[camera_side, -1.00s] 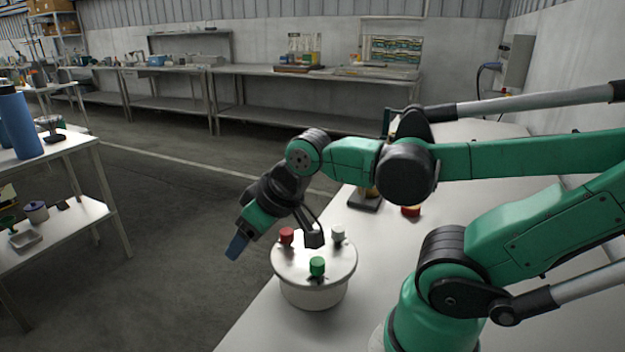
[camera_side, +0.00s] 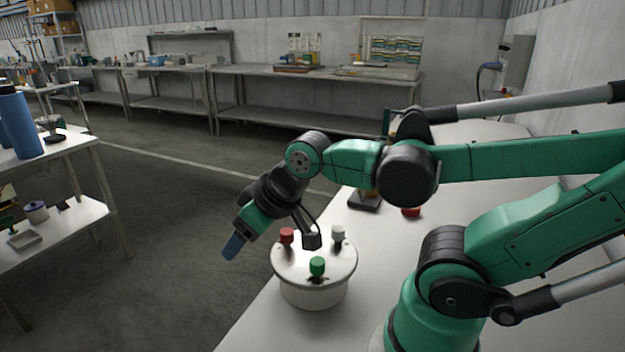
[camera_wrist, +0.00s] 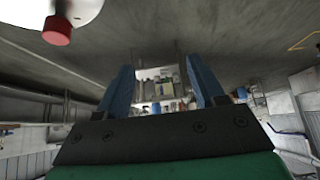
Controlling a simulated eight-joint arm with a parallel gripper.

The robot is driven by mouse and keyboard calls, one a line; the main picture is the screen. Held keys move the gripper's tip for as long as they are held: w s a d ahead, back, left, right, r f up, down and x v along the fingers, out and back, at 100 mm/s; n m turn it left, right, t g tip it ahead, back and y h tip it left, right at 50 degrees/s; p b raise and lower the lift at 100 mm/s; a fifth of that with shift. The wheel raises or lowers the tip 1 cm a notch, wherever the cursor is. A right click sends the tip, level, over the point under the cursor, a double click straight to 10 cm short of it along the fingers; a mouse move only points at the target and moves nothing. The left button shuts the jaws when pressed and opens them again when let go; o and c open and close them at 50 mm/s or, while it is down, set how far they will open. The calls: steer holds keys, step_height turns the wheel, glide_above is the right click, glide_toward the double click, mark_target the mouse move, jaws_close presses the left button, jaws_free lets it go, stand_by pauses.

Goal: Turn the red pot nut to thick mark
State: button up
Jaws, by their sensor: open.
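The white round pot (camera_side: 314,292) stands near the left edge of the pale table. On its lid are a red nut (camera_side: 287,236), a green nut (camera_side: 317,265) and a white nut (camera_side: 338,233). My gripper (camera_side: 233,246) is left of the pot, beyond the table edge, apart from the red nut and tilted down to the left. In the wrist view its two blue fingers (camera_wrist: 160,88) stand apart with nothing between them. The red nut also shows in the wrist view (camera_wrist: 57,30) at the upper left, beside the fingers. The marks around the red nut are too small to read.
A red and yellow object (camera_side: 411,211) and a dark-based item (camera_side: 365,200) are on the table behind the pot. A side bench with a blue bottle (camera_side: 18,122) stands at the far left. Open floor lies between it and the table.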

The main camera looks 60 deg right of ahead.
mark_target(286, 231)
steer(key=d+n+g, duration=0.1)
steer(key=d+g, duration=0.1)
steer(key=d, duration=0.1)
steer(key=d+g, duration=0.2)
steer(key=d, duration=0.1)
steer(key=d+n+g, duration=0.1)
steer(key=d+g, duration=0.1)
steer(key=d, duration=0.1)
steer(key=shift+r+n, duration=0.25)
steer(key=shift+n, duration=0.05)
steer(key=shift+s+d+f+g, duration=0.15)
steer(key=shift+s+d+g, duration=0.05)
steer(key=shift+d+g, duration=0.3)
steer(key=shift+f, duration=2.7)
jaws_close()
